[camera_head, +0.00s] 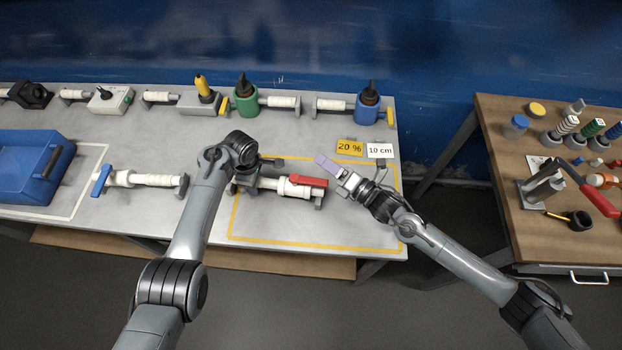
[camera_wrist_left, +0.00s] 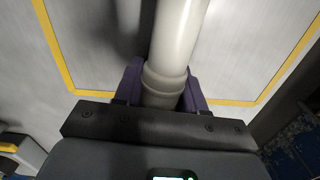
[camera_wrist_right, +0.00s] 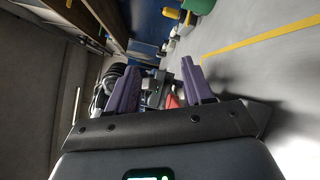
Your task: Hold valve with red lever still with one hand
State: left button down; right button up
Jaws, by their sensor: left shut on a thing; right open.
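The valve with red lever lies inside the yellow outline on the grey table, its white body (camera_head: 285,187) level and its red lever (camera_head: 309,181) toward the right end. My left gripper (camera_wrist_left: 162,88) is shut on the valve's pale pipe, which runs between its purple fingers in the left wrist view. In the head view its fingers are mostly hidden by my wrist. My right gripper (camera_head: 324,163) is open and empty, just right of and above the lever. In the right wrist view the lever (camera_wrist_right: 173,101) shows partly between its fingers.
A valve with a blue lever (camera_head: 102,180) lies to the left, near a blue bin (camera_head: 30,165). Several fittings line the back edge, including green (camera_head: 246,104) and blue (camera_head: 367,107) ones. Labels "20 %" (camera_head: 350,147) and "10 cm" (camera_head: 380,151) are behind my right gripper. A wooden bench (camera_head: 510,215) stands right.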

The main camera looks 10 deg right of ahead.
aim_at(311, 180)
jog(key=s+d+f+n+g+y, duration=0.2)
jog(key=s+d+n+g+y, duration=0.15)
jog(key=n, duration=0.55)
jog(key=s+d+f+n+g+y, duration=0.2)
jog(key=n+g, duration=0.2)
jog(key=n, duration=0.6)
jog(key=x, duration=1.1)
jog(key=shift+s+a, duration=0.1)
jog(key=shift+s, duration=0.15)
jog(key=shift+c, duration=0.5)
grip_shut()
